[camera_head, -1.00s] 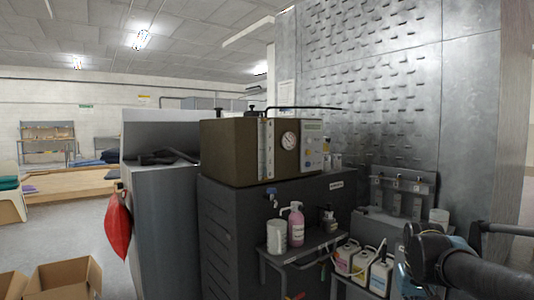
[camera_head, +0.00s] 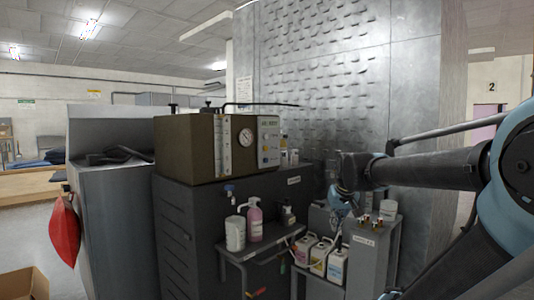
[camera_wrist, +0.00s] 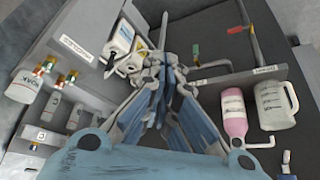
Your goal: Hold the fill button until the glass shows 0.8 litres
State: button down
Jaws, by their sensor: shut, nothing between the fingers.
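The brown ozone washer unit (camera_head: 190,165) stands on a dark cabinet in the head view. A clear upright gauge glass (camera_head: 222,143) with a scale is on its front; its level is too small to read. To its right are a round dial (camera_head: 245,137) and a pale control panel (camera_head: 269,142) with small buttons. I cannot tell which one is the fill button. My gripper (camera_head: 342,208) is shut and empty, to the right of and lower than the panel, apart from it. In the wrist view, my gripper (camera_wrist: 164,62) is above the bottles and shelves.
A pink pump bottle (camera_head: 255,220) and a white jug (camera_head: 235,233) stand on a small shelf below the washer. White canisters (camera_head: 318,257) stand lower right. A grey cabinet (camera_head: 372,255) with brass fittings is beside them. A red bag (camera_head: 65,233) hangs at left.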

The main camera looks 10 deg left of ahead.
aim_at(266, 149)
jog(key=w+a+r+n+t+y, duration=0.1)
jog(key=w+a+r, duration=0.5)
jog(key=w, duration=0.4)
jog(key=w+a+r+t+y, duration=0.1)
jog(key=w+a+r+t, duration=0.1)
jog(key=w+a+r, duration=0.4)
jog(key=w+a+r+n+t, duration=0.1)
jog(key=w+a+r, duration=0.5)
jog(key=w, duration=0.7)
notch_tip(266, 149, up, 2)
jog(key=shift+w+r+n+y, duration=0.2)
jog(key=shift+w+n+y, duration=0.1)
jog(key=shift+w+y, duration=0.1)
jog(key=shift+a, duration=0.1)
jog(key=shift+a, duration=0.1)
jog(key=w+a, duration=0.5)
jog(key=a, duration=0.1)
jog(key=shift+w+a, duration=0.2)
jog(key=shift+a, duration=0.2)
jog(key=shift+w+a, duration=0.25)
jog(key=shift+a, duration=0.05)
